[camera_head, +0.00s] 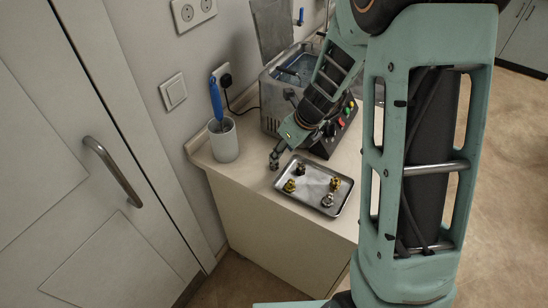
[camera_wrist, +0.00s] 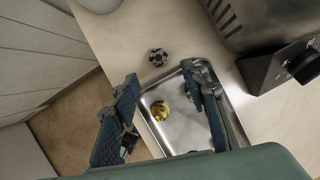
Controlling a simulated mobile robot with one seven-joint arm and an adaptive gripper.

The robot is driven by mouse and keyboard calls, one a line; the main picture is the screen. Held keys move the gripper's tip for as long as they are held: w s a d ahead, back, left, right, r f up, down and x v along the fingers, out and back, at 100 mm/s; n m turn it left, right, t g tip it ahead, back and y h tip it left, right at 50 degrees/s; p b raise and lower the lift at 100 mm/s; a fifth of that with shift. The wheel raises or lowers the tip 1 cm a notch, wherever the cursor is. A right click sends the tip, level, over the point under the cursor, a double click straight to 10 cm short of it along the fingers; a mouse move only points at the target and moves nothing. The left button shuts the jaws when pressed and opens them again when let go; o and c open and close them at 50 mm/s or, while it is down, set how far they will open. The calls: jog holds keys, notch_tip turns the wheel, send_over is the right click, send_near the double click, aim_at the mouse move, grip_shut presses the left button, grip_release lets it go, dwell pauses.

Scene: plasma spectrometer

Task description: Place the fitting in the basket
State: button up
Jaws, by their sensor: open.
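A small dark metal fitting (camera_wrist: 158,57) stands on the bare counter just outside the tray in the wrist view. My gripper (camera_wrist: 159,76) is open and empty, its two fingers spread on either side of the line to this fitting, with the fitting beyond the tips. In the head view my gripper (camera_head: 277,153) is low over the counter at the tray's left corner. More fittings lie in the metal tray, among them a brass one (camera_head: 290,186) and a silver one (camera_head: 327,200). The basket cannot be clearly made out; the steel bath (camera_head: 270,103) behind has an open top, partly hidden by my arm.
The metal tray (camera_head: 313,207) lies near the counter's front edge. A white cup (camera_head: 224,145) with a blue-handled brush (camera_head: 215,98) stands at the left by the wall. The bath's control panel with knobs (camera_head: 340,128) is close to my gripper's right.

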jog(key=shift+b+x, duration=0.5)
jog(key=shift+x, duration=3.85)
jog(key=shift+a+r, duration=0.1)
jog(key=shift+a, duration=0.05)
jog(key=shift+c, duration=0.7)
grip_shut()
